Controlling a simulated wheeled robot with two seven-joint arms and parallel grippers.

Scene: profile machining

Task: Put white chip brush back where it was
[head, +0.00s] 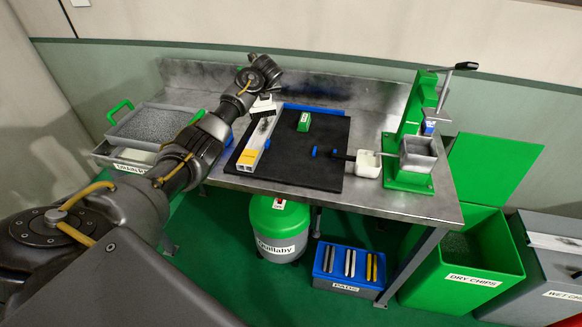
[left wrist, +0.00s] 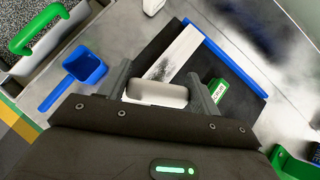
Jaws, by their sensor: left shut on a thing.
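My left gripper (head: 264,98) reaches over the table from the left, above the far end of the white profile (head: 256,143). In the left wrist view, my left gripper (left wrist: 160,90) is shut on the white chip brush (left wrist: 157,93), a pale rounded handle held between the two fingers. The brush also shows in the head view (head: 263,107), just below the gripper. Its lower part is partly hidden, and I cannot tell whether it touches the profile. Dark chips lie on the profile (left wrist: 178,50) beyond the brush. My right gripper is in neither view.
A black mat (head: 300,170) lies under the profile, with a blue strip along its back edge. A green labelled block (head: 304,121) sits on it. A blue scoop (left wrist: 85,66) lies left of the mat. A green press (head: 408,150) stands right. A chip tray (head: 150,125) is left.

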